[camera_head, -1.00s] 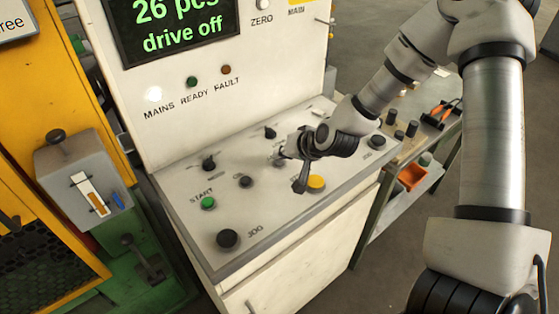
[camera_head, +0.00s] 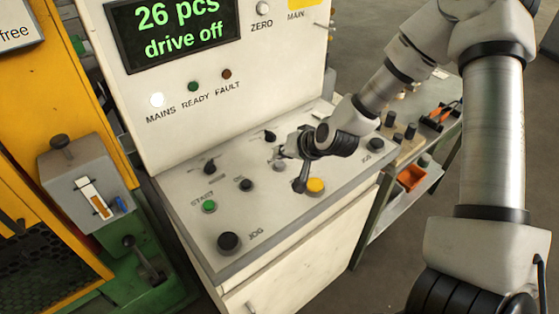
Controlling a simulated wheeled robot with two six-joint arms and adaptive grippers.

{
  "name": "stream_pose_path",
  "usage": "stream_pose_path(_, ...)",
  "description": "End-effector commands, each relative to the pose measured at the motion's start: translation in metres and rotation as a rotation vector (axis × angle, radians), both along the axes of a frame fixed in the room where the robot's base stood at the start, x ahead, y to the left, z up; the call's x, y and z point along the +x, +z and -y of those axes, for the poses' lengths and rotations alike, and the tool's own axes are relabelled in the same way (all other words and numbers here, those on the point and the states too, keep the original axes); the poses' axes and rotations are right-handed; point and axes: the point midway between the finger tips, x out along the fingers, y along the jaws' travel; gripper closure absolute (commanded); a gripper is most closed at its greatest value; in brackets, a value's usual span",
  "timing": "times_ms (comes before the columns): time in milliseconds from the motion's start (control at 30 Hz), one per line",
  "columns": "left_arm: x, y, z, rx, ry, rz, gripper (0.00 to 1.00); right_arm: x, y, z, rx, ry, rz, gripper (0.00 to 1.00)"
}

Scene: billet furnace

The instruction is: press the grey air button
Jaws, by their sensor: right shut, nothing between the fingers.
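A small grey round button (camera_head: 279,165) sits on the sloping panel of the white control desk, partly hidden by my right gripper. Its label is covered, so I cannot read whether it says air. My right gripper (camera_head: 280,154) comes in from the right and is shut and empty. Its fingertips are at the grey button in the picture; I cannot tell whether they touch it. My left gripper is not in view.
Nearby on the control desk (camera_head: 285,222) are a yellow button (camera_head: 315,187), a green start button (camera_head: 209,207), a black jog button (camera_head: 229,242) and dark knobs. The upright display (camera_head: 178,34) reads "26 pcs, drive off". A side bench with an orange bin (camera_head: 411,178) stands right.

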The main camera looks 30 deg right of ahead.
Motion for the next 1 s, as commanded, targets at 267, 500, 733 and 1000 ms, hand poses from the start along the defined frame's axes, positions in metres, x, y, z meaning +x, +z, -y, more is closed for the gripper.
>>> stream_pose_path(267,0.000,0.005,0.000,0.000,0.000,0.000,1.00,0.000,0.005,0.000,0.000,0.000,0.000,1.00)
stream_pose_path(500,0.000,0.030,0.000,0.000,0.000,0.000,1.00,0.000,0.031,0.000,0.000,0.000,0.000,1.00)
stream_pose_path(733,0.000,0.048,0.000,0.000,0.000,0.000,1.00,0.000,0.051,0.000,0.001,-0.001,0.000,1.00)
stream_pose_path(1000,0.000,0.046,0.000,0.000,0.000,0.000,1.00,0.000,0.049,0.000,0.000,0.000,0.000,1.00)
